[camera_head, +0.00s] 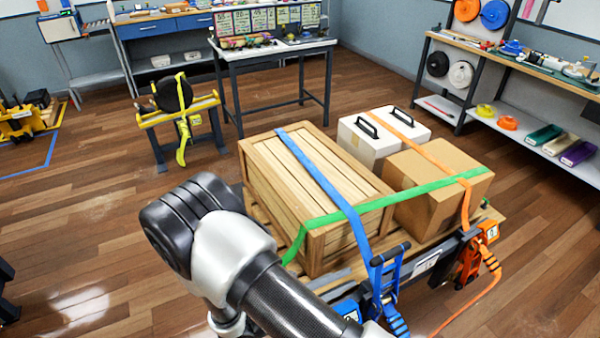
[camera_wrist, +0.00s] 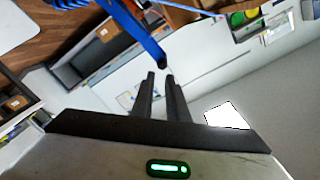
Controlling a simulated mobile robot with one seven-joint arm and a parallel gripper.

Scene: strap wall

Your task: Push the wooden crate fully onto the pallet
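The wooden crate (camera_head: 345,183) sits on the left part of the pallet (camera_head: 490,214) in the head view. My arm hides its lower left side, so I cannot tell how far it overhangs there. A blue strap (camera_head: 318,172) runs lengthwise over the crate to a blue ratchet (camera_head: 388,275). A green strap (camera_head: 415,191) crosses the crate's near end and the cardboard box (camera_head: 425,205). My gripper (camera_wrist: 160,77) shows in the wrist view with a narrow empty gap between its fingers, pointing away from the crate. In the head view my arm hides it.
A white box (camera_head: 365,145) stands behind the cardboard box, with an orange strap (camera_head: 437,160) over both to an orange ratchet (camera_head: 470,262). A yellow stand (camera_head: 180,110), a table (camera_head: 270,50) and a right-hand workbench (camera_head: 520,65) stand around.

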